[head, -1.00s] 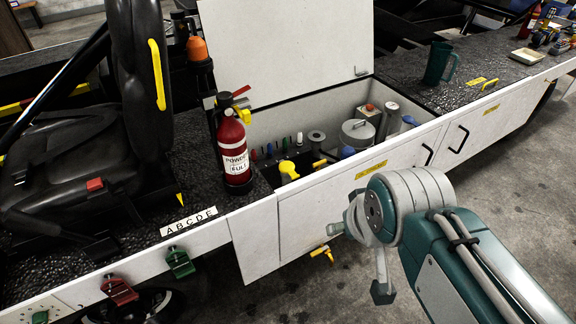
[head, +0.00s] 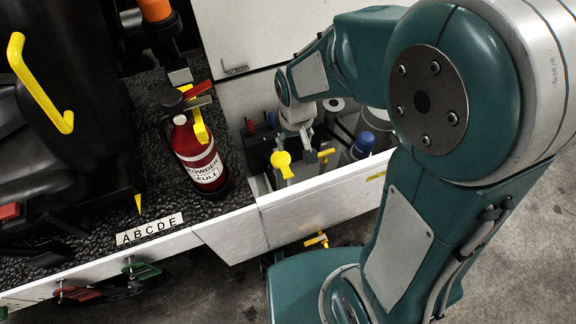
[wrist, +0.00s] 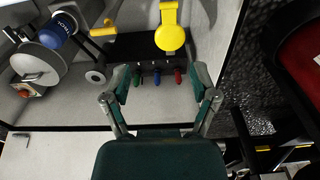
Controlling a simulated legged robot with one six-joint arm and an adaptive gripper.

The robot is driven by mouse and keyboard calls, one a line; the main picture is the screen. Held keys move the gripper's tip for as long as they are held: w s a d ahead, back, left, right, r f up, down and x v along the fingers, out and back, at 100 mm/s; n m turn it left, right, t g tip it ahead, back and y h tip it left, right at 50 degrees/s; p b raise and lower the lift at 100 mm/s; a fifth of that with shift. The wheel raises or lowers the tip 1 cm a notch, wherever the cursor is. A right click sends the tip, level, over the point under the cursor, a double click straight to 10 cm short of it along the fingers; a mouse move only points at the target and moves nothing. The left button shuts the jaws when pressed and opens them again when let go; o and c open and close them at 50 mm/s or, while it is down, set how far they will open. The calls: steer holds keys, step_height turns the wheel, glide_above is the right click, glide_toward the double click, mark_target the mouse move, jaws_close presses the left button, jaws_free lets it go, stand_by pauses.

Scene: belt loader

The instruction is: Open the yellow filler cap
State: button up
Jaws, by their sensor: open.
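The yellow filler cap (head: 281,161) sits in the open compartment near its front wall, on a pale neck. In the wrist view the cap (wrist: 170,36) is a round yellow disc with a tab, at the top. My gripper (head: 297,142) reaches down into the compartment just behind the cap. In the wrist view my gripper (wrist: 163,82) has its two fingers spread apart with nothing between them, and the cap lies beyond the fingertips, apart from them. My fingertips are small and partly hard to make out in the head view.
A red fire extinguisher (head: 197,155) stands left of the compartment. A blue-topped container (head: 364,143) and a yellow handle (wrist: 103,29) are inside, near the cap. Several small coloured knobs (wrist: 157,76) line up between my fingers' directions. The raised white lid (head: 235,35) stands behind.

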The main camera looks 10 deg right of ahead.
mark_target(287, 174)
steer(key=shift+g, duration=0.4)
steer(key=f, duration=0.5)
steer(key=a+f, duration=0.1)
steer(key=f, duration=0.9)
steer(key=shift+w+a, duration=0.1)
steer(key=shift+a, duration=0.2)
steer(key=shift+c, duration=0.3)
jaws_close()
